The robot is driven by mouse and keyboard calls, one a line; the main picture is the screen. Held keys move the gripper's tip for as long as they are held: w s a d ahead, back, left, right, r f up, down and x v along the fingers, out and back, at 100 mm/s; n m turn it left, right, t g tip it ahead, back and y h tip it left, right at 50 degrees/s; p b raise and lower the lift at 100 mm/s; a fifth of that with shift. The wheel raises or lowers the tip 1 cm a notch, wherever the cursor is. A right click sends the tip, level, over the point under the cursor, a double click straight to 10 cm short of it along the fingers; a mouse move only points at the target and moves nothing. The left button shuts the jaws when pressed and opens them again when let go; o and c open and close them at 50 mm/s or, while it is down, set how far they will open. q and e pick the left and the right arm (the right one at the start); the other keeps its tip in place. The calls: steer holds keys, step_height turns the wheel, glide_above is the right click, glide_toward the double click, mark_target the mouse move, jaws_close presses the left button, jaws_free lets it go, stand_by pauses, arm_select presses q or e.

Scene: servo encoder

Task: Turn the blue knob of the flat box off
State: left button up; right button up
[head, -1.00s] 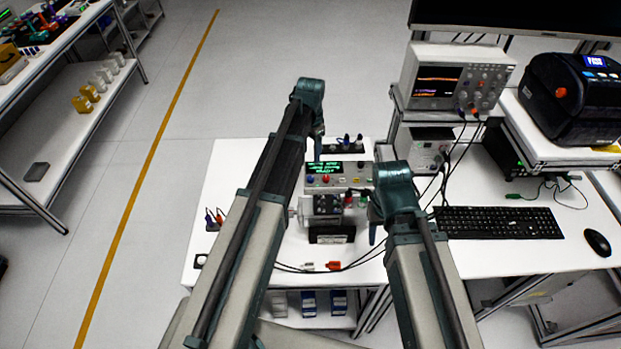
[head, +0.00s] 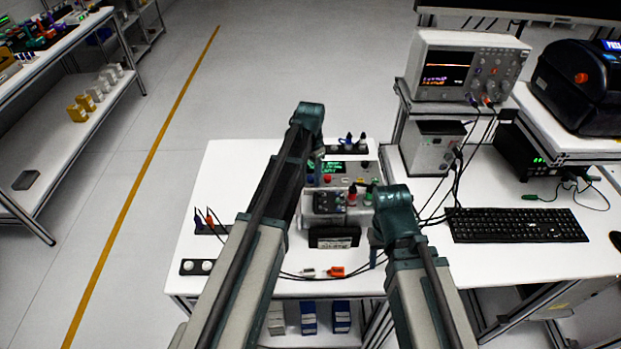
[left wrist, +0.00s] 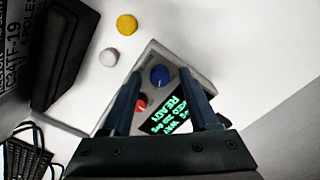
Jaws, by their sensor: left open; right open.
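The flat box is a light grey case with a green-lit display (head: 333,167), on the white table beyond my arms. In the left wrist view the box (left wrist: 165,55) shows a blue knob (left wrist: 159,76), a red knob (left wrist: 141,106) and the display. My left gripper (left wrist: 160,85) is open, with its fingers spread above the box and the blue knob between them in that view. I cannot tell the height or whether they touch. In the head view the left arm partly hides the box. My right gripper (head: 376,248) is open, pointing down, right of the black block.
A small module (head: 323,202) and black block (head: 334,237) stand in front of the box. Cables and an orange connector (head: 336,272) lie near the table's front. An oscilloscope (head: 468,68) and keyboard (head: 516,225) are at right. The table's left part is mostly clear.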

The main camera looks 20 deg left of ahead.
arm_select(q)
steer(key=shift+c, duration=0.2)
jaws_close()
steer(key=shift+n, duration=0.3)
steer(key=n, duration=1.1)
stand_by(0.7)
